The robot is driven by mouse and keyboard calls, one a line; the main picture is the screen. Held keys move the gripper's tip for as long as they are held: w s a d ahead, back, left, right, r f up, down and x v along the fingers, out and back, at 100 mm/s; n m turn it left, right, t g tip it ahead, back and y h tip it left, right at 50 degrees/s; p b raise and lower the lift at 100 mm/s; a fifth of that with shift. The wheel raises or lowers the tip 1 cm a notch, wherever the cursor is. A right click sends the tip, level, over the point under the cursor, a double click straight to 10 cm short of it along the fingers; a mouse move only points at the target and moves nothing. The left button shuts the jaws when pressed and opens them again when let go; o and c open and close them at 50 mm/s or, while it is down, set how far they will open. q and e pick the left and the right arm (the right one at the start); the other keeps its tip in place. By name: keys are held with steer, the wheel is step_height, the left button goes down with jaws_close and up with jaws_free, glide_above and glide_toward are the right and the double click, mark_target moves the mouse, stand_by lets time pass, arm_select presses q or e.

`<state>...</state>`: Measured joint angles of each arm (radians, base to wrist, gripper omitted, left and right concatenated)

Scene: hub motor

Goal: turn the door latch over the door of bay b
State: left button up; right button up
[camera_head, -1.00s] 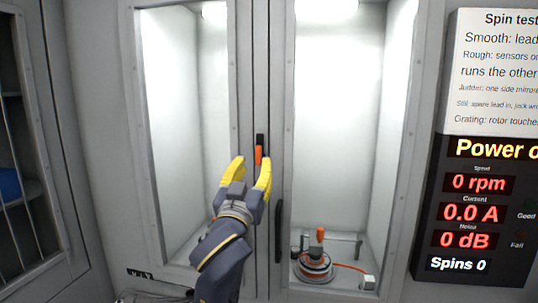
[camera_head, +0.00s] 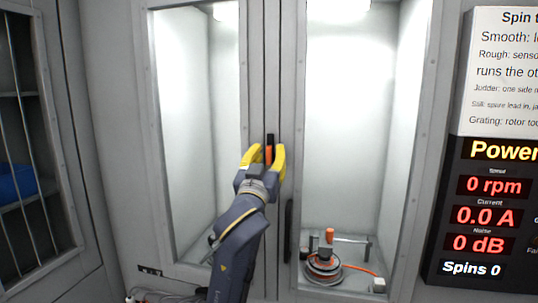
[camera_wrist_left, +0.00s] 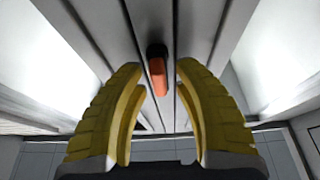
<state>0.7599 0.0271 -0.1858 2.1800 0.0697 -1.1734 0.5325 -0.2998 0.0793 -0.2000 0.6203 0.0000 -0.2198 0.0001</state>
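The door latch (camera_head: 269,147) is a small black and orange bar, upright on the frame between the two glazed doors. It also shows in the left wrist view (camera_wrist_left: 157,72), black at its top end and orange below. My left gripper (camera_head: 265,155) is open, its yellow fingers one on each side of the orange part. In the left wrist view my left gripper (camera_wrist_left: 158,85) shows a gap between each finger and the latch; I see no contact. My right gripper is not in view.
A dark vertical door handle (camera_head: 288,230) is just below and right of the latch. Behind the right door's glass stands a hub motor (camera_head: 323,265) with an orange lead. A black display panel (camera_head: 485,215) is at the right. A barred blue-holding shelf (camera_head: 20,195) is at the left.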

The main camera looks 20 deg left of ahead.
arm_select(q)
jaws_close()
steer(key=shift+m, duration=0.5)
steer(key=m+h, duration=0.2)
steer(key=m, duration=0.2)
steer(key=shift+d+h, duration=0.15)
steer(key=shift+h, duration=0.25)
steer(key=m+h, duration=0.1)
steer(key=m, duration=0.1)
steer(key=m+g+h, duration=0.1)
steer(key=m, duration=0.2)
steer(key=shift+d+m+h, duration=0.2)
steer(key=shift+m+h, duration=0.1)
steer(key=m, duration=0.2)
steer(key=m+g+h, duration=0.1)
steer(key=m, duration=0.1)
steer(key=m+g, duration=0.1)
steer(key=m, duration=0.1)
steer(key=shift+d+f+m+h, duration=0.2)
steer(key=shift+f+m+h, duration=0.1)
steer(key=m, duration=0.1)
steer(key=m+g, duration=0.1)
steer(key=m, duration=0.1)
steer(key=m+g, duration=0.1)
steer(key=m, duration=0.1)
steer(key=shift+d+f, duration=0.15)
steer(key=shift+f, duration=0.2)
steer(key=shift+g, duration=0.3)
